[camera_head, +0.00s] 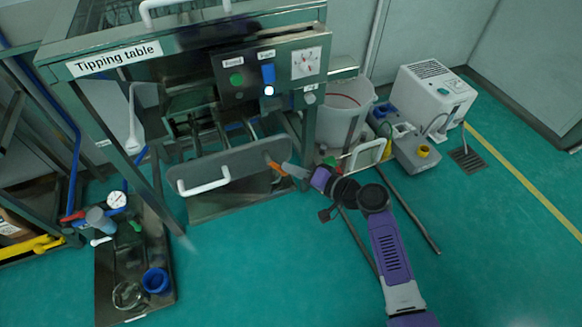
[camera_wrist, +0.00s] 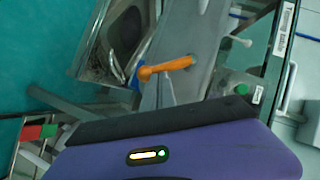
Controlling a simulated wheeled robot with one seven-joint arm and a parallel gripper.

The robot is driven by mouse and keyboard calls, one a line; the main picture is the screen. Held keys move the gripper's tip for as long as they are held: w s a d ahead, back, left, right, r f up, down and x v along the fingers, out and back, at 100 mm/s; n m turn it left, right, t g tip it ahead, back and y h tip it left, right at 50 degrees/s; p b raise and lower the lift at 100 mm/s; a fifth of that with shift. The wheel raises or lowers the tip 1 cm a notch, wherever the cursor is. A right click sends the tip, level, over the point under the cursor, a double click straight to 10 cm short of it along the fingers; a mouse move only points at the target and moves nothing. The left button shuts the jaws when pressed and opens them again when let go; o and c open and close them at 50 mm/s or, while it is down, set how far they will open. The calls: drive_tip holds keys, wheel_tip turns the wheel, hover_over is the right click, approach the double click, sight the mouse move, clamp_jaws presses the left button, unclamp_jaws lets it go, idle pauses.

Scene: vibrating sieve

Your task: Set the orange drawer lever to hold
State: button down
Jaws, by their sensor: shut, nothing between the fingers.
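The orange drawer lever (camera_head: 276,168) sits at the right end of the grey drawer front (camera_head: 235,160), below the control panel. In the wrist view the lever (camera_wrist: 167,67) lies nearly level in the picture, its round knob end to the left. My gripper (camera_head: 290,169) is at the lever's right side, its fingertips very close to it. I cannot tell whether they touch. The fingers are shut with nothing between them. In the wrist view my purple wrist body hides most of the gripper. I cannot read any hold mark by the lever.
The drawer has a white handle (camera_head: 204,182). Above it is a control panel (camera_head: 272,73) with a green button, a blue switch and a dial. A white bucket (camera_head: 343,106) and a white machine (camera_head: 433,92) stand to the right. The green floor in front is mostly open.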

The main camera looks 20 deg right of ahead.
drive_tip(key=m+b, duration=0.1)
drive_tip(key=b, duration=0.1)
drive_tip(key=a+f+m+t+y+b, duration=0.1)
drive_tip(key=b, duration=0.1)
drive_tip(key=a+f+m+y+b, duration=0.1)
drive_tip(key=b, duration=0.2)
drive_tip(key=shift+a+f+m+t, duration=0.15)
drive_tip(key=shift+f+m+t, duration=0.1)
drive_tip(key=shift+m+t, duration=0.05)
drive_tip(key=shift+a, duration=0.1)
idle(0.4)
